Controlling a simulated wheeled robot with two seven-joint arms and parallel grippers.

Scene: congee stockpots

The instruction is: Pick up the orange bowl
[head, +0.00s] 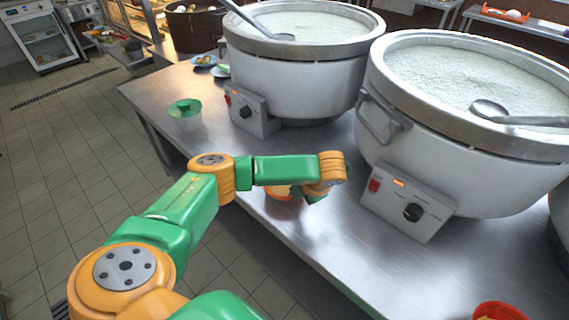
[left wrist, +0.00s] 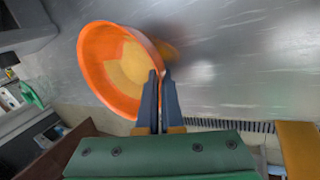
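The orange bowl (left wrist: 122,72) fills the upper left of the left wrist view, with pale brownish contents inside. The two dark fingers of my left gripper (left wrist: 160,88) are close together at its near right rim, one on the inner side and one on the outer side, with the rim pinched between them. In the head view the orange bowl (head: 279,193) shows only in part below my forearm, over the front edge area of the steel table. I cannot tell whether it touches the table. My right gripper is in neither view.
Two large steel pots of congee, (head: 300,75) and (head: 470,150), stand behind on the steel table (head: 330,235), each with a control box and a ladle. Another red-orange bowl (head: 498,312) is at the lower right.

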